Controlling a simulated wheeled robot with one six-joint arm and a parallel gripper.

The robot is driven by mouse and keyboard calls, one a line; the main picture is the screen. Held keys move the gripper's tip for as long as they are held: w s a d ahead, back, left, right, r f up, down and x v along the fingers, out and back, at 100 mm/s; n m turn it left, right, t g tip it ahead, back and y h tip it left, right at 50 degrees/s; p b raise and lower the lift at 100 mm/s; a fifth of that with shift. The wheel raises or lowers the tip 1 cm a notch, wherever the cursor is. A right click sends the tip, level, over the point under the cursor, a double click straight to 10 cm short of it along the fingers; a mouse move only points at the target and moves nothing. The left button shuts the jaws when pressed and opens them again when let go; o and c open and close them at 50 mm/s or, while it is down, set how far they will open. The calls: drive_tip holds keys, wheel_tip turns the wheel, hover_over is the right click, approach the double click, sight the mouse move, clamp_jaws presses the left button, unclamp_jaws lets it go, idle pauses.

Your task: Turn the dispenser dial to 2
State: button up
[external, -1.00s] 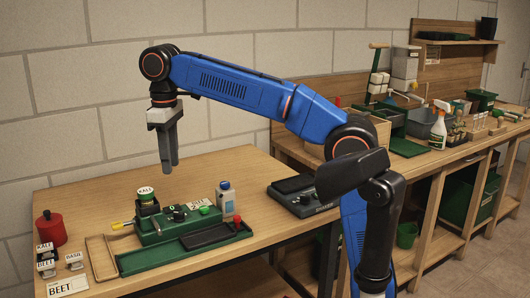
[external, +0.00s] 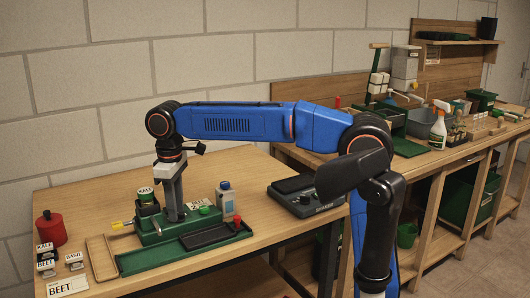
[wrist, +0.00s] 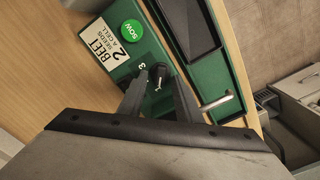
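The green seed dispenser (external: 152,236) stands on the wooden table, and its green top also shows in the wrist view (wrist: 118,72). Its black dial (wrist: 157,71) has a light pointer mark, and a white "3" is printed beside it. My gripper (wrist: 158,82) points down over the dial, with one finger on each side and the fingertips apart. I cannot tell whether they touch the dial. In the external view my gripper (external: 176,217) is low at the dispenser top and hides the dial.
A green SOW button (wrist: 131,30) and a "BEET 2 SEEDS A CELL" card (wrist: 103,42) are beside the dial. A black tray (external: 212,235) lies in front.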

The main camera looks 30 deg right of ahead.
drive_tip(key=shift+f, duration=0.1)
clamp_jaws()
idle(0.3)
drive_tip(key=m, duration=0.4)
drive_tip(key=shift+w+d+m, duration=0.1)
drive_tip(key=shift+m, duration=0.3)
drive_tip(key=m, duration=0.4)
drive_tip(key=shift+d+m, duration=0.15)
drive_tip(key=shift+m, duration=0.25)
unclamp_jaws()
